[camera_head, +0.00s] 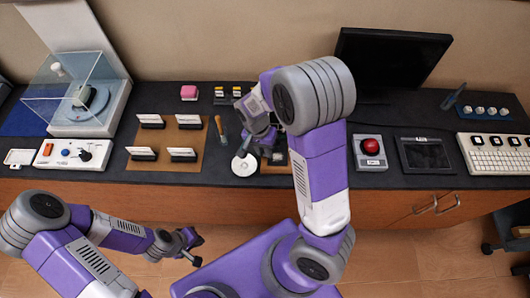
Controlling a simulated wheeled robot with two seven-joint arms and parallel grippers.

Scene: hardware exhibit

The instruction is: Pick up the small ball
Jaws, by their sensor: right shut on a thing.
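My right gripper (263,153) reaches down over the dark counter, between a white disc and a small brown pad. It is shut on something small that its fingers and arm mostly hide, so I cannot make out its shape. No small loose ball shows clearly. A red ball-like dome (371,146) sits on a grey box to the right, apart from the gripper. My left gripper (192,249) is in front of the counter, low over the floor, open and empty.
The white disc (244,165) and a screwdriver (220,129) lie close to my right gripper. A brown board (167,133) with card holders is left. A monitor (390,62), dark tablet (424,155) and keyboard (497,154) are right. A clear case (62,87) stands far left.

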